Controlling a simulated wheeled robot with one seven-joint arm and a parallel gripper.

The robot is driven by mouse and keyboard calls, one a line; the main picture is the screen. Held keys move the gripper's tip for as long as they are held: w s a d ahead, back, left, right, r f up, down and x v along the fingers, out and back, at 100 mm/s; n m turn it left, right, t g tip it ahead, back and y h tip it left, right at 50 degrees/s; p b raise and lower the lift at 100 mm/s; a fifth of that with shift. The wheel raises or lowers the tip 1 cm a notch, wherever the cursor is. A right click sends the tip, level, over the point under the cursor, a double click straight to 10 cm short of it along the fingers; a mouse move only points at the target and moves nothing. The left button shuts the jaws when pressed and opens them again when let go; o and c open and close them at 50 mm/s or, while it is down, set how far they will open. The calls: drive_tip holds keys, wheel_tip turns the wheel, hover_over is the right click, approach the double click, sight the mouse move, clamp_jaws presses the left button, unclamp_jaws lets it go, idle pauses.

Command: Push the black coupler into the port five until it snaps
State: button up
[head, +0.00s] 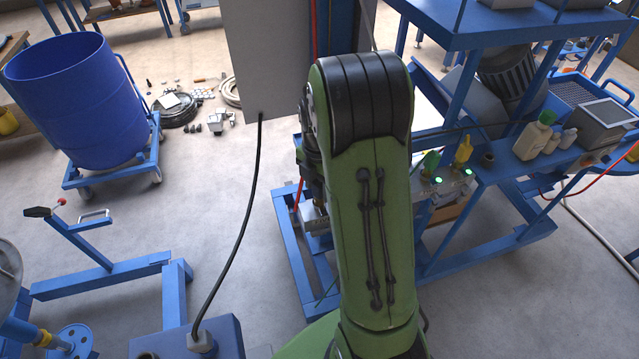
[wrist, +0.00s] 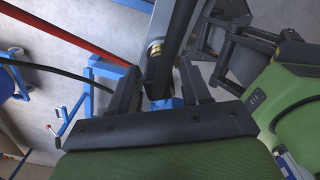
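My gripper (wrist: 158,88) shows in the wrist view with its two dark fingers apart. A long dark body with a brass fitting (wrist: 155,49) runs down toward the gap between them. I cannot tell whether this is the black coupler or whether the fingers touch it. In the head view my green arm hides the gripper and much of the port panel. To its right, a green coupler (head: 430,163) and a yellow coupler (head: 463,150) stand on the panel, near two green lights (head: 438,180). Port five cannot be made out.
A blue frame bench (head: 500,245) stands right of my arm, with bottles (head: 532,137) and a grey box (head: 603,122) on it. A black cable (head: 238,235) hangs left of my arm. A blue drum (head: 75,100) stands at the left.

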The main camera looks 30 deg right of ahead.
drive_tip(key=shift+o, duration=1.2)
wheel_tip(320, 180, up, 16)
drive_tip(key=p, duration=0.1)
drive_tip(key=shift+p, duration=0.35)
drive_tip(key=shift+f, duration=0.1)
